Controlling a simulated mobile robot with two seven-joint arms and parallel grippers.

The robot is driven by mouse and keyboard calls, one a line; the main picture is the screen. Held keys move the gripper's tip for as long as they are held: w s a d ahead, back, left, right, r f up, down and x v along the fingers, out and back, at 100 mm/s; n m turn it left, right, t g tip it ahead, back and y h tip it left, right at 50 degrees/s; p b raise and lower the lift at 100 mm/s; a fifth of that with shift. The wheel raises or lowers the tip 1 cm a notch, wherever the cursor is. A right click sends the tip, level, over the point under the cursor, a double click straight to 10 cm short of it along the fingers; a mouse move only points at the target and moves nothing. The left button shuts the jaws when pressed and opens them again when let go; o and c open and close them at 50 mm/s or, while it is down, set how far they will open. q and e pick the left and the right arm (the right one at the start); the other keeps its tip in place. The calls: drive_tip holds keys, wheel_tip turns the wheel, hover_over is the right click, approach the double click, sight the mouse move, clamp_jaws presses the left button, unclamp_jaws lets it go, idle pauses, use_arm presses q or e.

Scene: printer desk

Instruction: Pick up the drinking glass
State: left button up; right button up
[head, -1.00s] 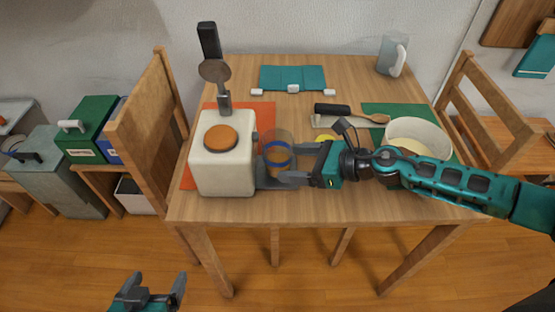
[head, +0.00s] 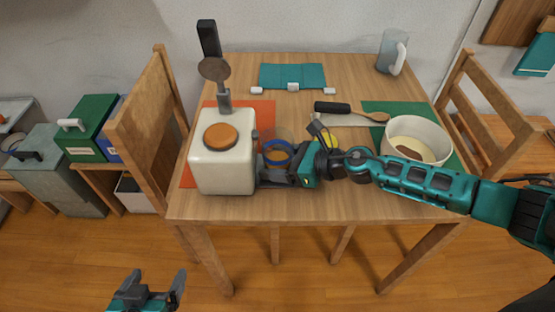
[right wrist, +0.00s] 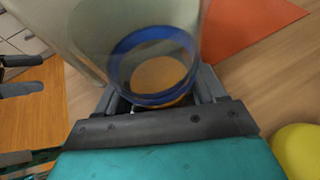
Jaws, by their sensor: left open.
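The drinking glass (head: 278,151) is clear with a blue band and stands on the wooden table, right of a white box-shaped appliance with an orange round top (head: 222,150). In the right wrist view the glass (right wrist: 153,62) fills the space between my right fingers, with orange showing through it. My right gripper (head: 277,170) reaches in low from the right, its fingers on either side of the glass. I cannot tell whether they press on it. My left gripper (head: 152,283) is open and empty, below and in front of the table.
A cream bowl (head: 416,140), a wooden spoon (head: 366,116) and a black-handled tool (head: 333,107) lie to the right. A grey mug (head: 391,52) and a teal folded panel (head: 292,76) are at the back. A yellow object (right wrist: 299,148) is near my right gripper.

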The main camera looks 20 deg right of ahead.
sight(277, 146)
drive_tip(key=c, duration=0.4)
drive_tip(key=shift+r, duration=0.15)
drive_tip(key=shift+r+p, duration=0.65)
drive_tip(key=shift+r, duration=0.3)
wheel_tip(277, 146, up, 3)
drive_tip(key=shift+r+p, duration=0.1)
drive_tip(key=shift+p, duration=0.8)
wheel_tip(277, 146, up, 14)
drive_tip(key=p, duration=0.4)
drive_tip(key=shift+r+p, duration=0.1)
drive_tip(key=shift+p, duration=0.3)
drive_tip(key=shift+r, duration=0.15)
